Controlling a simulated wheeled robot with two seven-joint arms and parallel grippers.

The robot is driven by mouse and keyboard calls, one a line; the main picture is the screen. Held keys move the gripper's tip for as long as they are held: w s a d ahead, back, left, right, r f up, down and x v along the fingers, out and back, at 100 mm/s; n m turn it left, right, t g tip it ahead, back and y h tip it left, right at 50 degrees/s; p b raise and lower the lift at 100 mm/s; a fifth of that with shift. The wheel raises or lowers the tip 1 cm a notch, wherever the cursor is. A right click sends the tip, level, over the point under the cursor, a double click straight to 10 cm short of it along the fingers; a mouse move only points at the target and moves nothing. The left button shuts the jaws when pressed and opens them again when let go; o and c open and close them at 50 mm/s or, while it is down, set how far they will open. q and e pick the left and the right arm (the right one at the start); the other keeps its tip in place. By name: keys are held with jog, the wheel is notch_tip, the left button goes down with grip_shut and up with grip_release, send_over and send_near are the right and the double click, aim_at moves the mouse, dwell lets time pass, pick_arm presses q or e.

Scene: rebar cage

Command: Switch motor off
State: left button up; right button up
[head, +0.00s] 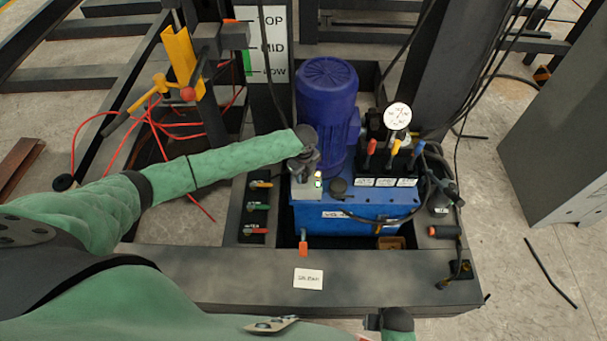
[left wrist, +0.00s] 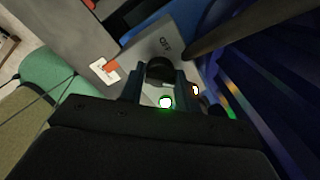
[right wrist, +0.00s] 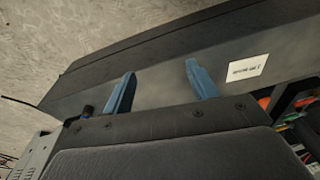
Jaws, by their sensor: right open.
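The blue-violet motor (head: 328,95) stands upright on the blue hydraulic unit (head: 350,208). My left gripper (head: 305,172) is at the grey switch box on the unit's left front, beside the motor. In the left wrist view a round black knob (left wrist: 160,70) on the grey box (left wrist: 180,42) lies between the fingers of my left gripper (left wrist: 160,88). Whether they touch it I cannot tell. A lit white-green lamp (left wrist: 166,102) shows just below the knob. My right gripper (right wrist: 160,78) is open and empty near the dark frame beam (right wrist: 150,75).
Levers with red, blue and yellow handles (head: 393,152) and a pressure gauge (head: 397,116) stand right of the motor. Smaller coloured valve handles (head: 258,207) are on the left. Black hoses hang at the right. A grey cabinet (head: 565,130) stands at the far right.

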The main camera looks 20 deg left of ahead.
pick_arm(q)
jog(key=c, duration=0.4)
pick_arm(e)
jog(key=shift+r, duration=0.1)
pick_arm(q)
jog(key=shift+r, duration=0.1)
jog(key=shift+r+n+p, duration=0.1)
jog(key=shift+n+p, duration=0.9)
jog(key=shift+p, duration=0.05)
jog(key=n+p, duration=0.2)
jog(key=shift+n, duration=0.3)
jog(key=n+p, duration=0.4)
jog(key=n, duration=0.1)
pick_arm(e)
jog(key=s+d+f, duration=0.3)
jog(key=f, duration=0.6)
jog(key=s+d+f, duration=0.3)
jog(key=f, duration=0.7)
pick_arm(q)
jog(key=n+p, duration=0.4)
jog(key=n, duration=0.3)
jog(key=shift+n+p, duration=0.6)
jog(key=shift+n, duration=0.2)
pick_arm(e)
jog(key=s+d+f, duration=0.2)
jog(key=s+f, duration=0.1)
jog(key=s, duration=0.9)
jog(key=shift+d+f+h, duration=0.2)
jog(key=shift+h, duration=0.2)
